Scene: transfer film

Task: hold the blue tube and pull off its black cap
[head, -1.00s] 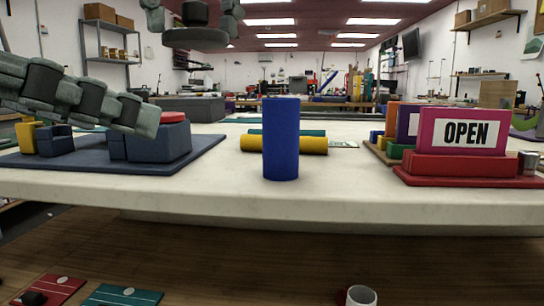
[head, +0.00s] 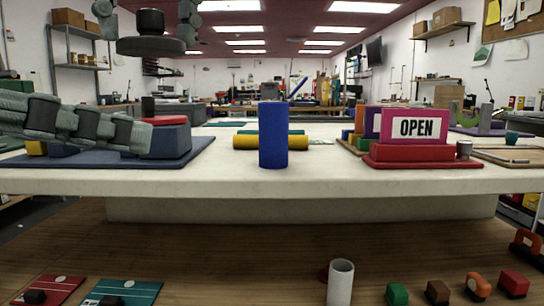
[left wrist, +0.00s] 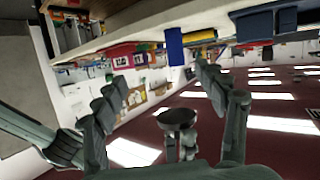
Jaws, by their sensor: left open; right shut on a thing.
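The blue tube (head: 273,135) stands upright near the front edge of the white table; its top looks bare. It also shows in the left wrist view (left wrist: 175,47), where the scene appears upside down. My left gripper (head: 143,137) points right toward the tube but is apart from it; in the left wrist view (left wrist: 160,75) its fingers are spread with nothing between them. My right gripper (head: 147,30) hangs high at the upper left, its fingers on both sides of the black cap (head: 150,46), a wide dark disc with a black knob. It is well away from the tube.
The white table (head: 330,182) carries a yellow cylinder (head: 246,142) behind the tube. A dark blue tray with boxes (head: 198,152) is at left, a pink OPEN sign (head: 378,125) on a red base at right. A white cup (head: 341,280) stands on the lower wooden surface.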

